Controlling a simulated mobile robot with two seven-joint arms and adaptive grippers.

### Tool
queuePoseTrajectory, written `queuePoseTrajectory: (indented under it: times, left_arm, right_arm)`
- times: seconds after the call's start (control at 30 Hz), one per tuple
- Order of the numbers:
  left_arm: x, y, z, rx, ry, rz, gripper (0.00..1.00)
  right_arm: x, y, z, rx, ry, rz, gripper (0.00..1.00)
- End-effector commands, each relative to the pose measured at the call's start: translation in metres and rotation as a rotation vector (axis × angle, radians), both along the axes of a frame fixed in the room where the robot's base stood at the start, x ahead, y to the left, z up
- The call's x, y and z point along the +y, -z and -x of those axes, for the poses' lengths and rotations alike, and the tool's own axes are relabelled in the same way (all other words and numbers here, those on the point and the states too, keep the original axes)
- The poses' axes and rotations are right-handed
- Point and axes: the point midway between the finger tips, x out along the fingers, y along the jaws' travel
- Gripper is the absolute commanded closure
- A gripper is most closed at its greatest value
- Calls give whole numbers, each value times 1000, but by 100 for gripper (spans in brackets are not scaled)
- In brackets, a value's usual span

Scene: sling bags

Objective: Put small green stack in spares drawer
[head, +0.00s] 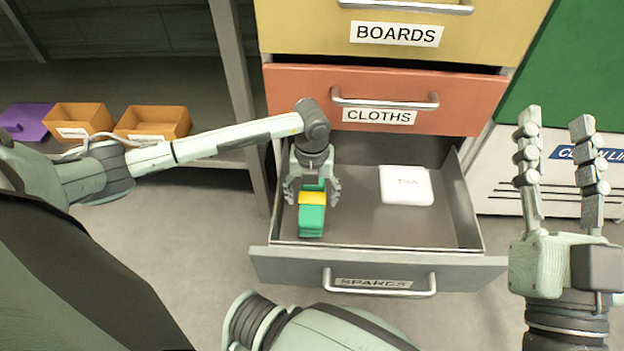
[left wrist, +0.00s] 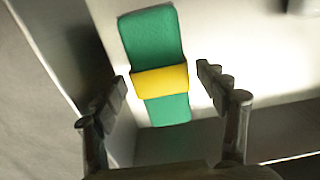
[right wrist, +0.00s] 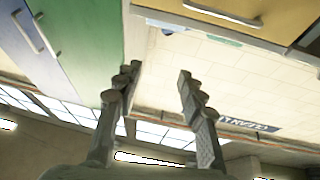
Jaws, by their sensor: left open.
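The small green stack (head: 311,221) with a yellow band lies in the left part of the open grey spares drawer (head: 447,228). In the left wrist view the stack (left wrist: 155,35) lies between and beyond my spread fingers. My left gripper (head: 312,192) is open over the stack, with a finger on each side and gaps between the fingers and the stack in the left wrist view (left wrist: 165,85). My right gripper (head: 555,125) is open and empty, raised at the right of the drawer; its own wrist view (right wrist: 155,85) shows nothing between the fingers.
A white packet (head: 406,186) lies in the drawer's right half. The red cloths drawer (head: 290,95) and yellow boards drawer (head: 300,30) above are shut or nearly so. Orange bins (head: 153,122) and a purple item (head: 25,120) sit on a shelf at left.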

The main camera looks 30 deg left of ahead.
Motion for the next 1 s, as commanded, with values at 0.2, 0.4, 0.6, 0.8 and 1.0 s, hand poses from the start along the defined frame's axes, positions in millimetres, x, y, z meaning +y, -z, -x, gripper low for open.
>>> queuePoseTrajectory:
  times: [0.2, 0.4, 0.6, 0.8, 1.0]
  left_arm:
    - [0, -50, -1, -4, 2, 0, 27]
    - [0, -88, -1, -4, 1, 0, 27]
    - [0, -107, 0, -2, 0, -1, 27]
    - [0, -110, 0, -1, 0, 0, 27]
    - [-2, -109, 0, 0, 3, 7, 27]
  right_arm:
    - [-4, 31, -11, 160, 15, 77, 60]
    - [-14, 61, -18, 290, 38, 143, 60]
    - [-20, 77, -20, 355, 51, 174, 60]
    - [-21, 80, -20, 366, 53, 179, 60]
    - [-21, 80, -20, 365, 53, 179, 60]
